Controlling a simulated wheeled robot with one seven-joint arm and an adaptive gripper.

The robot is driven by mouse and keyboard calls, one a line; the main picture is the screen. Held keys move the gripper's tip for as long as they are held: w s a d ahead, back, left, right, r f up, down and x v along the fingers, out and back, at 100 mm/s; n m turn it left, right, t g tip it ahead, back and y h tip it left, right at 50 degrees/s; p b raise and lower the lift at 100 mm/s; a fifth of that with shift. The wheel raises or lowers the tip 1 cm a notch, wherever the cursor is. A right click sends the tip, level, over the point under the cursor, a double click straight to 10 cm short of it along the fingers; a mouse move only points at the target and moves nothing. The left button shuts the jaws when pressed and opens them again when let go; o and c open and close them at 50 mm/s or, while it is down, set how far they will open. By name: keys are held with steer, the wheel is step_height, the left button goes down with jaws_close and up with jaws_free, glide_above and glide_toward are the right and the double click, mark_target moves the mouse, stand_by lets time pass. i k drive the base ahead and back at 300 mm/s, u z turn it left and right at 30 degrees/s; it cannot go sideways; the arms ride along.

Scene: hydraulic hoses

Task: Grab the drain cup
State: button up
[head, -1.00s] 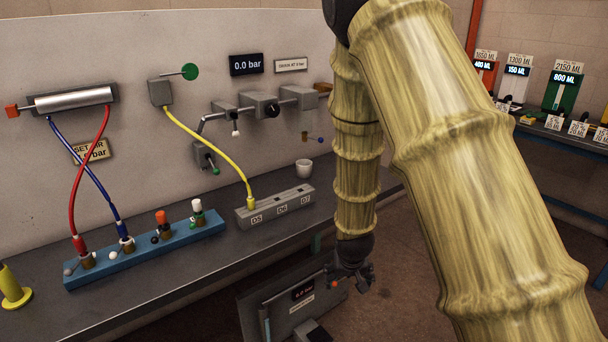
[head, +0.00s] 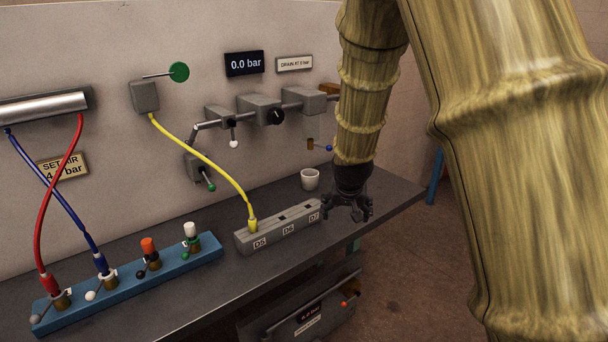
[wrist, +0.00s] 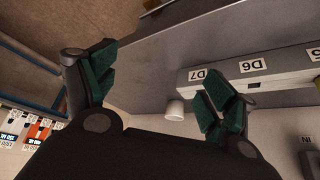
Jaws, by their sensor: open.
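The drain cup (head: 310,179) is a small white cup standing upright on the dark bench, just behind the D7 end of the grey block. My gripper (head: 348,212) is open and empty, to the right of the cup and nearer the camera, over the bench's right part. In the wrist view the cup (wrist: 175,110) shows between the two spread fingers of my gripper (wrist: 158,90), closer to the right finger. The gripper and cup appear apart.
The grey block (head: 280,228) labelled D5, D6, D7 holds a yellow hose at D5. A brass valve outlet (head: 311,144) with a blue-tipped lever is above the cup. A blue manifold (head: 130,283) stands left. The bench (head: 390,196) is clear to the right.

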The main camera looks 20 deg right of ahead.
mark_target(307, 184)
steer(key=i, duration=1)
